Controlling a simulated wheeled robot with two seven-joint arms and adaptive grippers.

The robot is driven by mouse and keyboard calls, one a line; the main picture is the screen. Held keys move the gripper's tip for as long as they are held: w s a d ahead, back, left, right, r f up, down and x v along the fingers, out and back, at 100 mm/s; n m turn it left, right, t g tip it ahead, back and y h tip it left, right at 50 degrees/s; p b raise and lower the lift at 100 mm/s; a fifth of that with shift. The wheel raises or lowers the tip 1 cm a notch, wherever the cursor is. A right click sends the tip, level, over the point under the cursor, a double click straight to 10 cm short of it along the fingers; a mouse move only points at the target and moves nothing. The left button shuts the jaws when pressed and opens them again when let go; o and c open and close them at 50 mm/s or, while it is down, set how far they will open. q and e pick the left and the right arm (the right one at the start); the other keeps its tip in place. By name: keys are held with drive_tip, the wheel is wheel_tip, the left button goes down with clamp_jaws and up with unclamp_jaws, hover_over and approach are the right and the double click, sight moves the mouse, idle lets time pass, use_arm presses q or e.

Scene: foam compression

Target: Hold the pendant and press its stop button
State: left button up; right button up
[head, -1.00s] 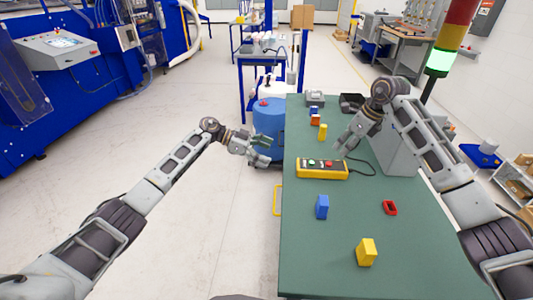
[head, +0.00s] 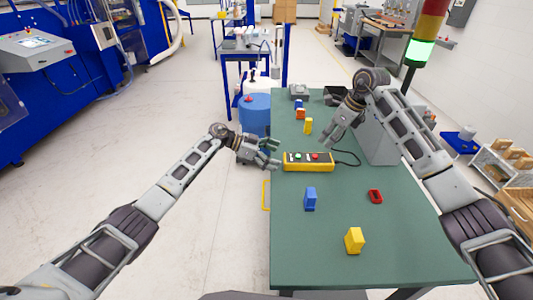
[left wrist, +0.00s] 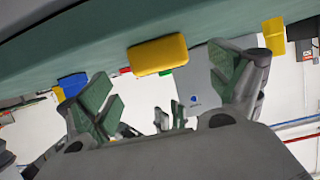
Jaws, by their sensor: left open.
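My left gripper (head: 278,154) is open and empty just left of the pendant's left end. In the left wrist view the pendant (left wrist: 157,54) shows as a yellow block beyond the spread fingers (left wrist: 170,90). My right gripper (head: 329,141) is above the table behind the pendant's right part, its fingers apart and empty.
On the green table (head: 345,205) stand a blue block (head: 310,199), a yellow block (head: 354,240) and a red piece (head: 375,196). More small blocks (head: 308,126) are further back. A grey box (head: 377,143) stands right of the pendant, whose black cable curls that way.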

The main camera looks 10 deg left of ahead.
sight(287, 157)
use_arm(q)
drive_tip(key=shift+x, duration=2.5)
drive_tip(key=c, duration=1.4)
drive_tip(key=shift+c, duration=0.7)
use_arm(e)
clamp_jaws()
